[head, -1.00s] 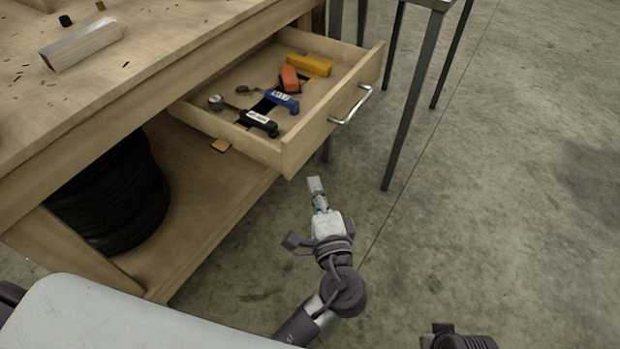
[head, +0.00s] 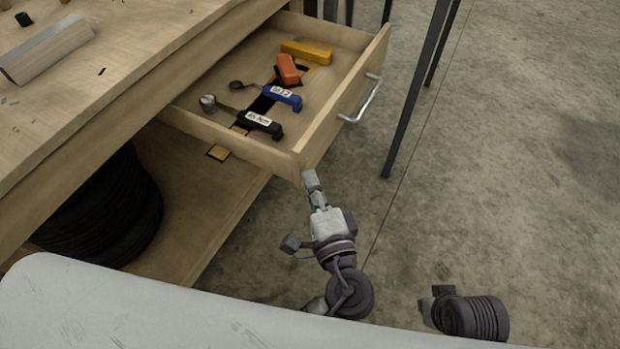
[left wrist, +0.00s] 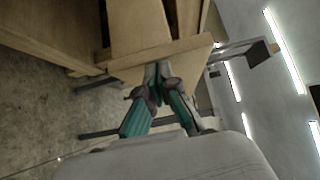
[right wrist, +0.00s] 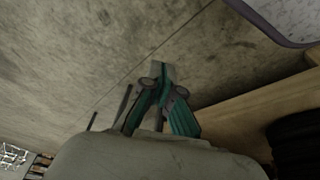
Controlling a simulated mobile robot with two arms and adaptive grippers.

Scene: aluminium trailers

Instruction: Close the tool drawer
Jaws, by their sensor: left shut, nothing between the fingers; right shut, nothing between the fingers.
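The wooden tool drawer (head: 335,115) stands pulled out from under the workbench in the head view. Its front has a metal handle (head: 361,101). Inside lie a black-handled tool (head: 258,124), a blue-handled tool (head: 283,96), an orange item (head: 288,69) and a yellow item (head: 307,51). My left gripper (head: 311,178) is shut and empty, at the near corner of the drawer front; I cannot tell if it touches. The left wrist view shows its fingertips (left wrist: 157,68) by the drawer's wood. My right gripper (right wrist: 164,68) is shut and empty over the floor, away from the drawer.
The workbench top (head: 120,60) carries a metal bar (head: 47,49). Black tyres (head: 105,215) sit on the lower shelf. Dark metal legs (head: 417,90) stand just beyond the drawer. The concrete floor (head: 500,150) at the right is clear.

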